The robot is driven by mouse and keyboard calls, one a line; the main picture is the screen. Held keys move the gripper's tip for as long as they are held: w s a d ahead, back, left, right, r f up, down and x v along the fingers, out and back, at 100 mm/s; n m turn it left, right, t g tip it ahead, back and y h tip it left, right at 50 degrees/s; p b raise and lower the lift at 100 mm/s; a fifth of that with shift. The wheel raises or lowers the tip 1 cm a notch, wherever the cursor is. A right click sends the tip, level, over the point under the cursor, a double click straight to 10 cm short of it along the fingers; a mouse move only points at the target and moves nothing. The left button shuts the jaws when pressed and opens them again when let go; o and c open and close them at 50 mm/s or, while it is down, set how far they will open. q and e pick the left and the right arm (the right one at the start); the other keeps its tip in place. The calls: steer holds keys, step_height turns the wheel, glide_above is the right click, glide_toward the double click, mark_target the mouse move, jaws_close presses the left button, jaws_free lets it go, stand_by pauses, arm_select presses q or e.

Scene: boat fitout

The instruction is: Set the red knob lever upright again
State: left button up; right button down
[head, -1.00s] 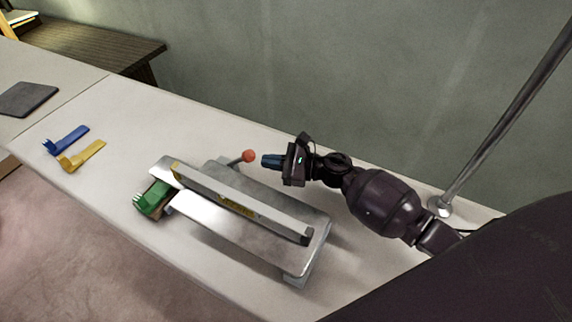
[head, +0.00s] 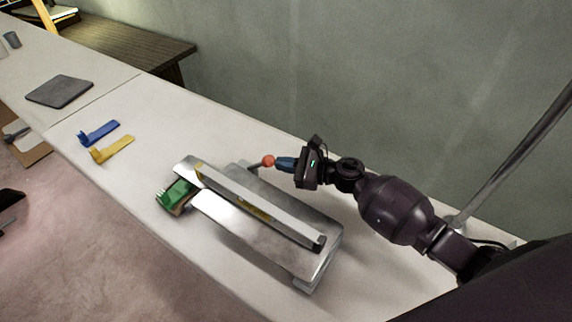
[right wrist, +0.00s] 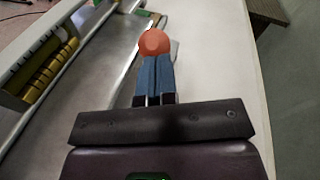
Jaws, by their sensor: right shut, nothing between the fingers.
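The red knob (head: 268,161) sits on the end of a short grey lever (head: 254,167) at the back side of a metal fixture (head: 262,222). The lever leans toward my right gripper. My right gripper (head: 282,163) is shut and empty, with its blue fingertips right at the knob. In the right wrist view the knob (right wrist: 154,42) is just beyond the closed fingertips (right wrist: 155,62); they look to be touching it, but I cannot be sure. The knob hides most of the lever there. My left gripper is not identifiable in view.
A green brush-like block (head: 176,194) sits at the fixture's left end. Blue (head: 99,132) and yellow (head: 112,149) brackets and a dark grey mat (head: 60,91) lie farther left on the bench. A wall runs behind, and a slanted metal pole (head: 515,135) stands at right.

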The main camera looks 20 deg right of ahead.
arm_select(q)
steer(key=shift+r+p, duration=0.35)
arm_select(e)
steer(key=shift+w+r, duration=0.1)
steer(key=shift+r, duration=0.15)
arm_select(q)
step_height(320, 180, up, 7)
steer(key=p, duration=0.7)
steer(key=shift+w+a+r+t, duration=0.15)
steer(key=shift+w+r+t, duration=0.05)
steer(key=shift+w+t, duration=0.1)
arm_select(e)
steer(key=w+a+r+m+g+h, duration=0.1)
steer(key=w+a+r+g+h, duration=0.1)
steer(key=w+a+r, duration=0.3)
steer(key=shift+w+a+r+g+h, duration=0.3)
steer(key=shift+w+h, duration=0.3)
steer(key=shift+w, duration=0.35)
arm_select(q)
steer(key=shift+s+f, duration=0.1)
steer(key=shift+s, duration=0.2)
steer(key=shift+f, duration=0.1)
arm_select(e)
steer(key=shift+d+f, duration=0.1)
steer(key=shift+d, duration=0.05)
